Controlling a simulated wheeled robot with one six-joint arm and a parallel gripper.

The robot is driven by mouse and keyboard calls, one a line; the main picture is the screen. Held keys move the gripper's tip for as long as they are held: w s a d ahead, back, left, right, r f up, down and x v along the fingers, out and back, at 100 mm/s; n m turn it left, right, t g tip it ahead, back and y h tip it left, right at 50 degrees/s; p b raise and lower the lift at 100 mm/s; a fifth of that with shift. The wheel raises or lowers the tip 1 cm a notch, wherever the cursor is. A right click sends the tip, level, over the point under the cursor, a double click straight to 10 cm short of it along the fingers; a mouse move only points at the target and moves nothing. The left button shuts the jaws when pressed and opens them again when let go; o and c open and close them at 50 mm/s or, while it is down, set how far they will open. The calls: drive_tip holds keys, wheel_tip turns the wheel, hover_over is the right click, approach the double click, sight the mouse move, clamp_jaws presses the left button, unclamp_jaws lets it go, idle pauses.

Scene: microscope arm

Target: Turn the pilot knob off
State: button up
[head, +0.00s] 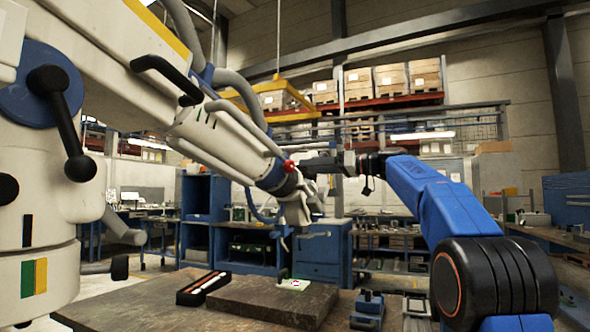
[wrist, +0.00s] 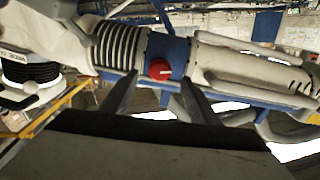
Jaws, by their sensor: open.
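The pilot knob (wrist: 160,69) is a round red knob on a blue collar of the white microscope arm head in the wrist view. It also shows as a small red spot in the head view (head: 289,166). My gripper (wrist: 158,82) is open, with one finger on each side of the knob as seen in the wrist view. In the head view my gripper (head: 306,158) reaches in from the right, its tips close to the knob. I cannot tell whether the fingers touch it. The knob's marking is not readable.
The white microscope arm (head: 230,130) hangs down from the upper left, with hoses and black handles (head: 65,120) around it. A worktable (head: 130,302) below carries a dark stone slab (head: 270,303) and a black case (head: 203,288).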

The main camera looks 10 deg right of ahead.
sight(293, 167)
drive_tip(key=x, duration=0.6)
drive_tip(key=shift+w+a, duration=0.15)
drive_tip(key=shift+a, duration=0.05)
drive_tip(key=shift+c, duration=0.2)
drive_tip(key=c, duration=1)
